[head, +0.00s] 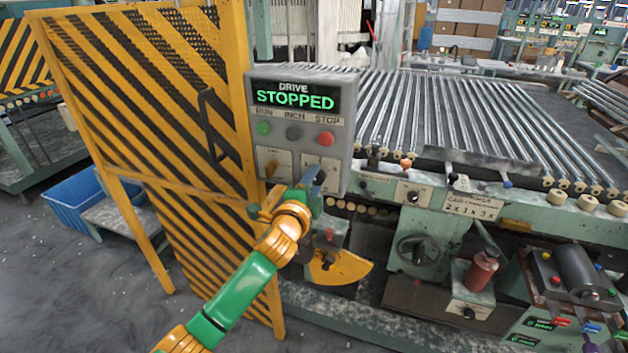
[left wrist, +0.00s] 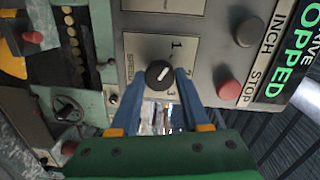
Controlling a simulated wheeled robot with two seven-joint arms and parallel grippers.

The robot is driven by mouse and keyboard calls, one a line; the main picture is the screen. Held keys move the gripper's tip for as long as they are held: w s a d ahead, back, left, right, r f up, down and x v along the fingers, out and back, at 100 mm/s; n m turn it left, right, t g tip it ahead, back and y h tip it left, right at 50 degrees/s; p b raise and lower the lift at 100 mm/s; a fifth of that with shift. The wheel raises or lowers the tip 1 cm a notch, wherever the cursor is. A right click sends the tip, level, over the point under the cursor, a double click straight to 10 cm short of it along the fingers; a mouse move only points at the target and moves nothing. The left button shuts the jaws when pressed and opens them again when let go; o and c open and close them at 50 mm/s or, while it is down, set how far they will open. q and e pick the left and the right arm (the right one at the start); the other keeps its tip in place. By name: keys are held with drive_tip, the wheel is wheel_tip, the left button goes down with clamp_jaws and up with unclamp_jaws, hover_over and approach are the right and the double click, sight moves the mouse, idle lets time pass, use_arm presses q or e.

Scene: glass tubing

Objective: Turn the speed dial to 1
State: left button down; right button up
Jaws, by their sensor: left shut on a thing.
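The speed dial (left wrist: 158,74) is a round black knob with a white pointer mark, on a pale plate of the grey control box (head: 300,85). In the left wrist view the plate appears turned sideways, with a 1 above right of the knob and a 3 below right. The pointer slants up and right; its exact number is unclear because a finger covers part of the scale. My left gripper (head: 312,188) is at the box's lower right plate, its blue fingers on either side of the knob and shut on it. In the head view the gripper hides the dial. My right gripper is not in view.
The box display reads DRIVE STOPPED. Green, dark and red buttons (head: 326,138) sit above the plates. A yellow-and-black striped guard door (head: 150,80) stands at left. The roller bed (head: 440,115) and a green machine frame lie at right.

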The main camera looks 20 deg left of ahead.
use_arm(q)
drive_tip(key=shift+r, duration=0.2)
idle(0.3)
drive_tip(key=c, duration=0.7)
unclamp_jaws()
drive_tip(key=o, duration=0.3)
drive_tip(key=shift+o, duration=0.2)
drive_tip(key=shift+w+f, duration=0.1)
drive_tip(key=shift+f, duration=0.05)
drive_tip(key=s, duration=0.7)
drive_tip(key=shift+r+b, duration=0.3)
